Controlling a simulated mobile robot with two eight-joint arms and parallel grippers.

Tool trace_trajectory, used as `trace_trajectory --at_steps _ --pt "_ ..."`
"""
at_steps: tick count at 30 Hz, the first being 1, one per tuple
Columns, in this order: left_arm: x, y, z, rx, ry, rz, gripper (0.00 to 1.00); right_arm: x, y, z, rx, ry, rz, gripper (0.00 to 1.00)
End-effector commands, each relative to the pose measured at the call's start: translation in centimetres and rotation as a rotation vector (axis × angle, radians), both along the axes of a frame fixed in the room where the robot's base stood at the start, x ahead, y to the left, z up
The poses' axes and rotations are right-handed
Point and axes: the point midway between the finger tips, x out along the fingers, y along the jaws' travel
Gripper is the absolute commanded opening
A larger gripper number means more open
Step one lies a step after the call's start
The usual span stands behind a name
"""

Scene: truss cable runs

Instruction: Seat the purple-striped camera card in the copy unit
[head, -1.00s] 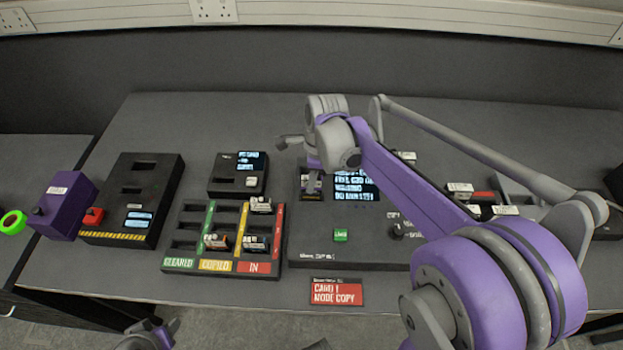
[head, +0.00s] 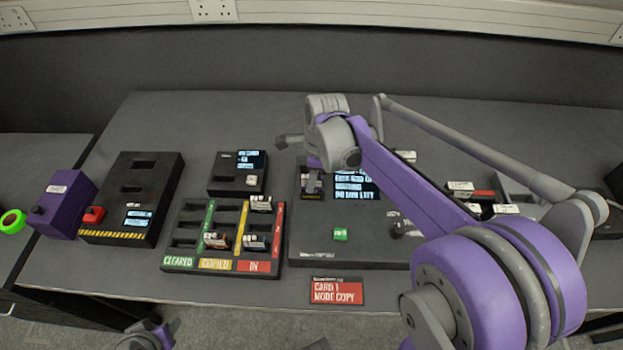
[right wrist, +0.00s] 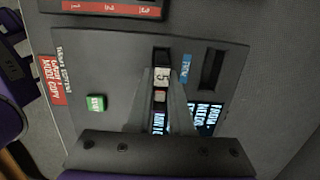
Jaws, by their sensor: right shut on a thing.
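The copy unit (head: 300,250) is a dark box on the table with a green button (head: 340,235) and a lit screen (head: 357,186). My right gripper (head: 312,186) is down at its left slot area. In the right wrist view its fingers (right wrist: 160,98) are shut on a small card with a white label (right wrist: 161,75), over the unit's top. The card's stripe colour cannot be told, and the fingers hide how deep it sits. Another slot (right wrist: 212,70) in the unit is empty. Part of my left arm shows at the bottom left; its jaws are unclear.
A card rack (head: 178,250) marked CLEARED, COPIED and IN stands left of the unit, with several cards in it. A small screen box (head: 225,185), a black slotted unit (head: 150,180) and a purple box (head: 65,205) stand farther left. A red sign (head: 337,291) lies in front.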

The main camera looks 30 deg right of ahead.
Motion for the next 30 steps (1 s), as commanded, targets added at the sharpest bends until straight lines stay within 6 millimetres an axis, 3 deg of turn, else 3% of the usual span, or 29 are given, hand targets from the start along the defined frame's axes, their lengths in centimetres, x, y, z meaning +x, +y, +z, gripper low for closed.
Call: trace_trajectory --at_steps 30 --pt "-0.15 0.0 -0.6 0.0 0.003 0.0 0.5 0.0 0.0 -0.77 0.0 0.0 0.0 0.0"
